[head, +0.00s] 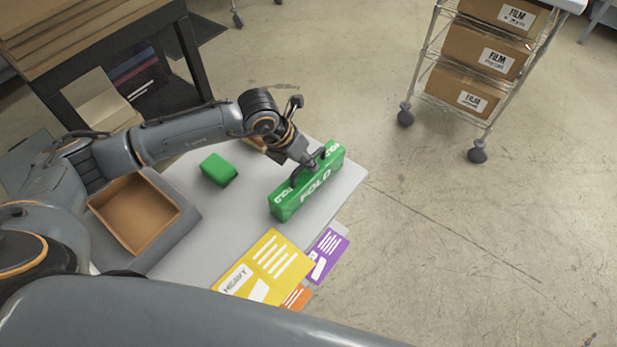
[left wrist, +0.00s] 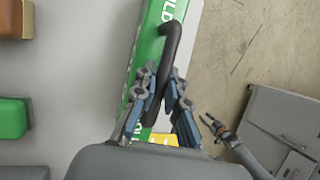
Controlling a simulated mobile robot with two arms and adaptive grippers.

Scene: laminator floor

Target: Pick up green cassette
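In the left wrist view, the fingers of my left gripper (left wrist: 163,85) close from both sides on the dark handle (left wrist: 172,45), with the green cassette (left wrist: 150,50) below. The left wrist view also shows what looks like my right gripper (left wrist: 211,124) at the lower right, too small to read.
A smaller green block (head: 218,169) lies left of the cassette. An open brown-lined tray (head: 165,242) is at the left. Yellow (head: 265,265) and purple (head: 326,252) cards lie at the front edge. A wheeled wire rack (head: 430,60) with boxes stands behind; the floor right is clear.

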